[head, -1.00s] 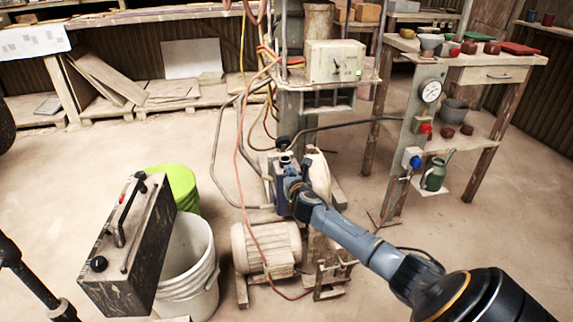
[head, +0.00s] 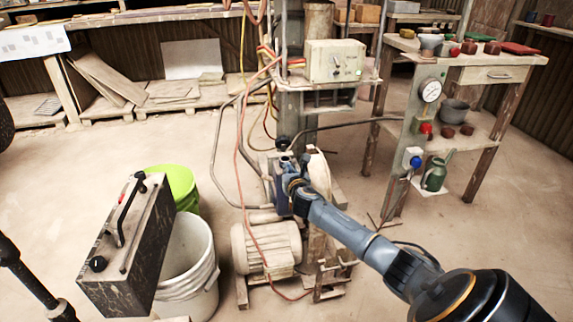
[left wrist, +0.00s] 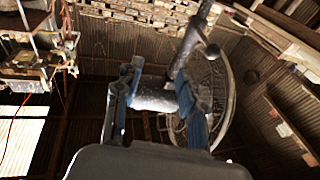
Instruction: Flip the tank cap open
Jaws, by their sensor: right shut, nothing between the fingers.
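A small dark blue tank (head: 284,205) sits on the machine at the middle of the head view, behind my right gripper. A small dark cap-like part (head: 286,160) shows at its top; whether it is open or closed is too small to tell. My right gripper (head: 290,183) is shut and empty, close beside the upper part of the tank and partly hiding it. Contact cannot be told. My left gripper (left wrist: 157,72) shows only in the left wrist view, its blue-grey fingers apart. A grey cylindrical part appears between or behind them.
A motor (head: 266,248) stands below the tank, with hoses and an orange cable around it. A white bucket (head: 190,270), a green bucket (head: 182,185) and a dark box with a handle (head: 128,250) are at left. A gauge post (head: 415,120) stands at right.

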